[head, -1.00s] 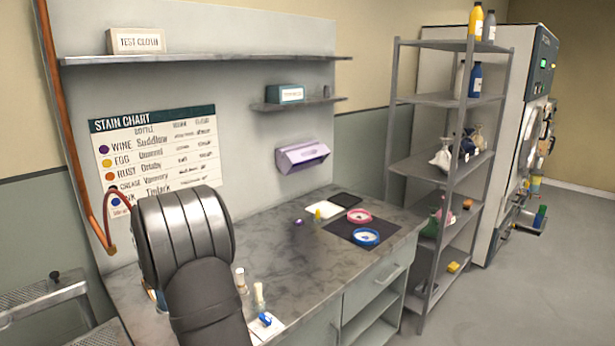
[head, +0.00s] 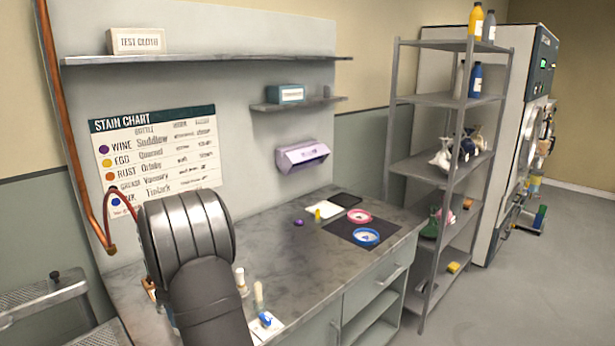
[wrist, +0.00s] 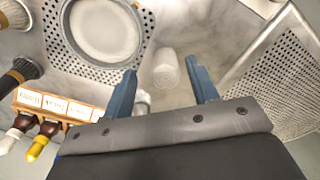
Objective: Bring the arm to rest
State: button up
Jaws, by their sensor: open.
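My gripper (wrist: 163,85) shows in the wrist view as two blue-grey fingers set apart, with nothing held between them. A pale, whitish cylinder (wrist: 166,70) stands beyond the gap between the fingers; I cannot tell how far below it is. In the head view my dark grey arm fills the lower left in front of the worktop (head: 290,265), and it hides the gripper there.
In the wrist view, a perforated tray with a round white dish (wrist: 103,32) is at upper left, a labelled bottle rack (wrist: 55,107) at left, a perforated metal panel (wrist: 275,75) at right.

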jog(key=d+r, duration=0.6)
jog(key=d, duration=0.4)
jog(key=shift+n, duration=0.3)
jog(key=w+a+f, duration=0.1)
jog(key=w, duration=0.1)
jog(key=w+a+f, duration=0.2)
jog(key=w, duration=0.1)
jog(key=w+a+f, duration=0.1)
jog(key=w+a, duration=0.1)
jog(key=w, duration=0.1)
jog(key=shift+a+f, duration=0.15)
jog(key=shift+a, duration=0.1)
notch_tip(320, 180, down, 4)
jog(key=shift+f, duration=0.1)
jog(key=shift+s+d+f, duration=0.1)
jog(key=shift+f, duration=0.65)
